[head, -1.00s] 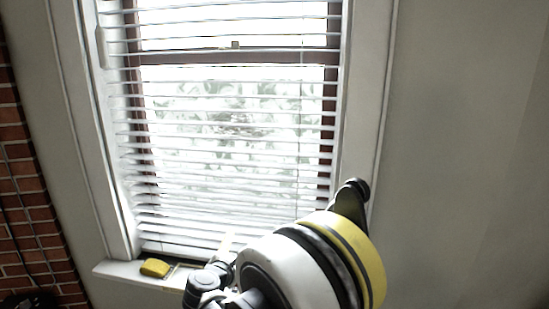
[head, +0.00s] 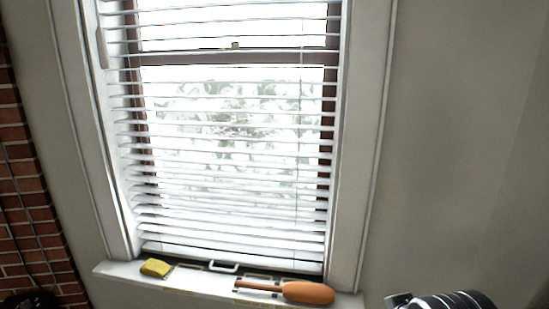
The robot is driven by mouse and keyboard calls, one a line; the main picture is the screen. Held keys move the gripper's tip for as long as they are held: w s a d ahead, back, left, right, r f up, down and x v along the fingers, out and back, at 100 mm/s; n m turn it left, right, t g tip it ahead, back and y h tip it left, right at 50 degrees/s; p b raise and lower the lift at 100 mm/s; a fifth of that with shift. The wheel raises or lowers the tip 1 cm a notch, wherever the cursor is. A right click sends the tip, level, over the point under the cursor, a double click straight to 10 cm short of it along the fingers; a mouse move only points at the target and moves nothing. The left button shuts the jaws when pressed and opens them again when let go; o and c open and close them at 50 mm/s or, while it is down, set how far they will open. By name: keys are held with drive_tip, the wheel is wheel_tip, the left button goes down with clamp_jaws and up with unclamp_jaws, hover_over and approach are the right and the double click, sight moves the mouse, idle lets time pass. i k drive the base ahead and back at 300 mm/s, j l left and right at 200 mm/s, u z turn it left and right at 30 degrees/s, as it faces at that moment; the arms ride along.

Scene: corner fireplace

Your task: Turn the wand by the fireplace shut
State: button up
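A short white wand (head: 102,47) hangs at the upper left edge of the window blind (head: 225,195), against the left side of the frame. The blind's white slats are tilted open, and bright daylight and foliage show between them. The brick of the fireplace (head: 28,190) is at the left edge of the head view. Only a ribbed, dark and silvery part of my arm shows at the bottom right corner, well away from the wand. I cannot make out my gripper's fingers.
On the white sill (head: 115,270) lie a yellow sponge-like block (head: 155,267) and an orange duster-like object with a wooden handle (head: 308,292). A white handle (head: 223,267) sits at the window's bottom. The wall at right is bare.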

sight(101, 40)
drive_tip(key=u, duration=1.35)
